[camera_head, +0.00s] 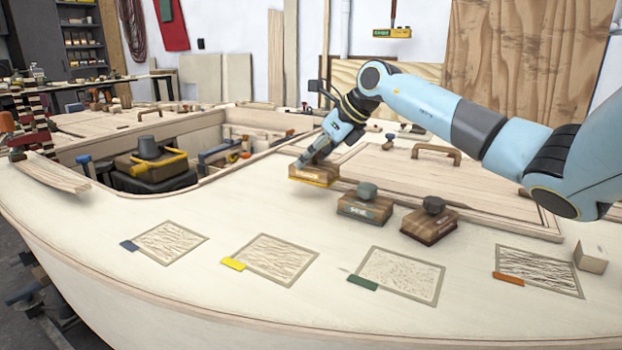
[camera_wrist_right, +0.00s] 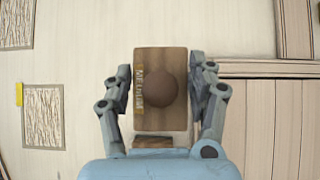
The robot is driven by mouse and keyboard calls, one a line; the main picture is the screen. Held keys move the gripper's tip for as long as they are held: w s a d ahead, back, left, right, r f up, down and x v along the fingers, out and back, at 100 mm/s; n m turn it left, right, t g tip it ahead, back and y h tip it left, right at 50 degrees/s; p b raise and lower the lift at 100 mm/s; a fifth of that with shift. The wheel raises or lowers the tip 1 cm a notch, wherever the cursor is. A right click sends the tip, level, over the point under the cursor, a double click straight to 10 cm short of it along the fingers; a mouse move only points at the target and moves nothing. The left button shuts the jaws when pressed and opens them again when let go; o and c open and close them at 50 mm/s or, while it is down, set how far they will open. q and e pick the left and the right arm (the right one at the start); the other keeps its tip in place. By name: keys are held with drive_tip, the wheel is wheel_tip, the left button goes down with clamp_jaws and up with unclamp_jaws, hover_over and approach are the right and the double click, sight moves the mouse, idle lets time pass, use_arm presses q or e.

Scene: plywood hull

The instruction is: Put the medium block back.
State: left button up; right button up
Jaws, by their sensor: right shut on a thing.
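The medium block (camera_head: 313,178) is a wooden block with a yellow lettered edge, and my right gripper (camera_head: 305,163) is shut on it. In the right wrist view the medium block (camera_wrist_right: 150,112) lies between the two fingers (camera_wrist_right: 162,80), with a round dark knob on top and "MEDIUM" along one side. In the head view it is near the hatch edge; I cannot tell whether it touches the deck. The yellow-tabbed outlined patch (camera_head: 271,259) is bare on the deck and also shows in the wrist view (camera_wrist_right: 44,115). My left gripper is not in view.
A green-labelled block (camera_head: 365,207) and a darker block (camera_head: 430,224) stand to the right. Blue-tabbed (camera_head: 170,242), green-tabbed (camera_head: 397,276) and orange-tabbed (camera_head: 538,270) patches are bare. A small pale block (camera_head: 590,259) sits at far right. An open recess holds a toolbox (camera_head: 150,170).

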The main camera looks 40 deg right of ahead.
sight(319, 164)
drive_tip(key=shift+w+f, duration=0.2)
drive_tip(key=shift+w, duration=0.05)
drive_tip(key=shift+d+f, duration=0.1)
drive_tip(key=shift+f, duration=1.85)
drive_tip(key=shift+f+b, duration=0.2)
drive_tip(key=shift+b, duration=0.15)
drive_tip(key=o, duration=1.6)
drive_tip(key=shift+r, duration=0.1)
drive_tip(key=shift+c, duration=0.2)
drive_tip(key=shift+r, duration=0.1)
